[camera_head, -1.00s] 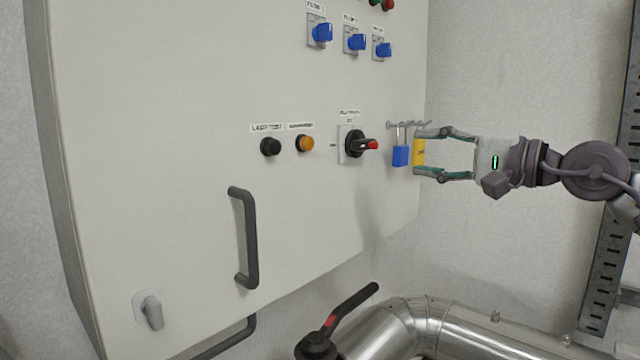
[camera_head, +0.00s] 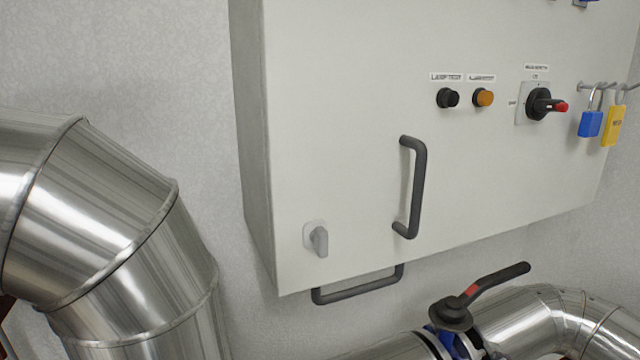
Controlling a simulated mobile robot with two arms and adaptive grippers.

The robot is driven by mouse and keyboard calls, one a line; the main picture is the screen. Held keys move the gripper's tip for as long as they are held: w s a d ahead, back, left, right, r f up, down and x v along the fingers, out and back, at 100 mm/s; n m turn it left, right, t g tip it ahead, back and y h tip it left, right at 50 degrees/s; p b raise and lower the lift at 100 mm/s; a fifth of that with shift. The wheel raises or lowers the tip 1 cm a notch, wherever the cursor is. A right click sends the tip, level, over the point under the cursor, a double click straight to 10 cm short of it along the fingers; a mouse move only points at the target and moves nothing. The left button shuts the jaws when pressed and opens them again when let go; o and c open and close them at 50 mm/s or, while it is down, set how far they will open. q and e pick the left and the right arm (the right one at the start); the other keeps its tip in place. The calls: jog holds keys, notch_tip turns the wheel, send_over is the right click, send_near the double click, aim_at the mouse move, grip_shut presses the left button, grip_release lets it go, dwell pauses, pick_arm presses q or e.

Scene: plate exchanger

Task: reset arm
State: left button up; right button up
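Neither of my grippers shows in the head view now. A light grey control cabinet (camera_head: 330,130) fills the upper middle and right. On its front are a black rotary switch with a red tip (camera_head: 541,104), a black button (camera_head: 447,98) and an orange button (camera_head: 483,97). A blue padlock (camera_head: 591,123) and a yellow padlock (camera_head: 612,126) hang from a hook rail (camera_head: 585,87) at the right edge.
A dark door handle (camera_head: 418,188) and a grey latch (camera_head: 319,240) stick out of the cabinet. A black-levered valve (camera_head: 452,312) sits on steel piping (camera_head: 535,312) below. A large steel pipe (camera_head: 95,215) stands at left. Bare wall (camera_head: 150,60) lies between.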

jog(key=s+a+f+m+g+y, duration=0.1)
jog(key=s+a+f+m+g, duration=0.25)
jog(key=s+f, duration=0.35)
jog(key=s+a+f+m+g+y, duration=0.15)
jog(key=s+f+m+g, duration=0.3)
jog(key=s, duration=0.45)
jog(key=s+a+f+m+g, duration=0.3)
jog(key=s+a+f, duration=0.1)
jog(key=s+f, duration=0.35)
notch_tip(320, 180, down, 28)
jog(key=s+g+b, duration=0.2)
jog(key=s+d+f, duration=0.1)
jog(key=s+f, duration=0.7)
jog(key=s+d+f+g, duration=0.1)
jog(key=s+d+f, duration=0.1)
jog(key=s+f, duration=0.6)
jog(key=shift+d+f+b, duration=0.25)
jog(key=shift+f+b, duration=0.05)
